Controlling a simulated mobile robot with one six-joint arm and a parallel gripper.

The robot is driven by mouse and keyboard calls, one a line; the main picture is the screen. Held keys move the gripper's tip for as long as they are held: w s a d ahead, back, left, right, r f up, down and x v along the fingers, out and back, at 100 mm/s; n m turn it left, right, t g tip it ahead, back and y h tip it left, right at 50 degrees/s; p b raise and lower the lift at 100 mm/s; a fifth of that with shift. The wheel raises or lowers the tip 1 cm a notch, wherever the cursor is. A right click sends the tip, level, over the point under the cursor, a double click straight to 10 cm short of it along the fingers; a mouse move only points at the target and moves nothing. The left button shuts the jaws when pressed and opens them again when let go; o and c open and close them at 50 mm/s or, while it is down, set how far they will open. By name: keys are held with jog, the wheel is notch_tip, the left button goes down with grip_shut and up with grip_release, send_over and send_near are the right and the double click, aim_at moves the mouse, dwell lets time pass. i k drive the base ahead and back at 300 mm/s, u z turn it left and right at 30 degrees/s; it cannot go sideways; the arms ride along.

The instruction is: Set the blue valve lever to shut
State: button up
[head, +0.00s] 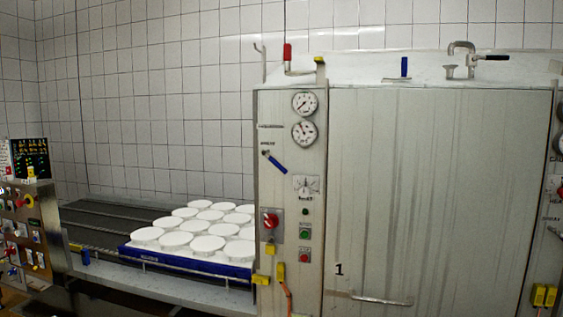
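A blue lever (274,162) sits on the narrow grey panel at the left of the cabinet front, below two round gauges. It slants from its pivot at the upper left down to the right. A small label beside it is too small to read. Another blue handle (404,67) stands upright on top of the cabinet. The frame does not tell for certain which blue one is the valve lever. My gripper is not in view.
The grey cabinet (430,190) has a broad door marked 1. Its panel (315,240) carries a red knob (270,220), buttons and yellow connectors. At left, a blue tray (190,264) with several white moulds stands on a conveyor, beside a control box (40,235).

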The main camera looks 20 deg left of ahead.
aim_at(265, 152)
jog(key=z, duration=0.15)
jog(key=i, duration=1.05)
jog(key=u, duration=0.1)
jog(key=k, duration=0.2)
jog(key=u, duration=2.8)
